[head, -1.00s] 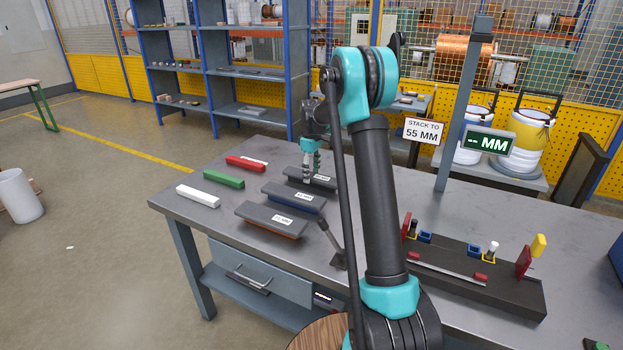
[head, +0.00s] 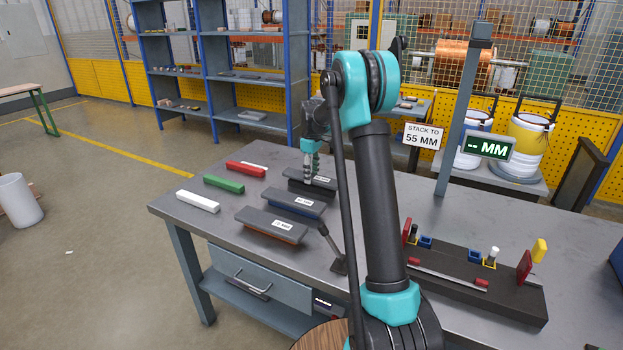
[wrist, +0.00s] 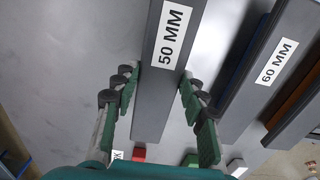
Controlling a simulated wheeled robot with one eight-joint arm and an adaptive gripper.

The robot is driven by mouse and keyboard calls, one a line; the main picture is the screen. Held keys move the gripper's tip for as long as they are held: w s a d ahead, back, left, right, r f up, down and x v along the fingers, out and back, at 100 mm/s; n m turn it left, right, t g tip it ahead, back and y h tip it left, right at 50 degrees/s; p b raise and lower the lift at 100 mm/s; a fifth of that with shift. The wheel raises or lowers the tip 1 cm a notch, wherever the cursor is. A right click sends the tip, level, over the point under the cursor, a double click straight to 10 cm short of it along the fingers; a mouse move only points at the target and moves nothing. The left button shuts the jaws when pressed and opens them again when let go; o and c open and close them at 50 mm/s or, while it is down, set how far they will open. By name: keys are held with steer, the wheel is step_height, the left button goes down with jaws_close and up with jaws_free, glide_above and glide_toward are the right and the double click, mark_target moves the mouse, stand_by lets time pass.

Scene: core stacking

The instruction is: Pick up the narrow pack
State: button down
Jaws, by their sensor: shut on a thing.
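The narrow pack (head: 298,184) is a dark grey bar labelled 50 MM, the farthest of three packs on the workbench. It also shows in the wrist view (wrist: 150,115), running lengthwise between the fingers. My gripper (head: 311,174) is over it from above, and in the wrist view (wrist: 160,90) its green-padded fingers are on both sides, shut on it. I cannot tell whether the pack is clear of the bench. The 60 MM pack (head: 283,196), with a blue layer, lies beside it. A third pack (head: 262,222), with an orange-brown layer, lies nearest the front.
Red (head: 240,169), green (head: 224,184) and white (head: 199,201) bars lie left of the packs. A black fixture (head: 500,292) with small coloured parts stands at the right. A sign (head: 423,136) reads STACK TO 55 MM; a display (head: 488,147) shows dashes. The workbench (head: 205,225) is bare at front left.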

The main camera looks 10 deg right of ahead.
mark_target(312, 177)
step_height(312, 177, up, 18)
steer(key=shift+r, duration=0.2)
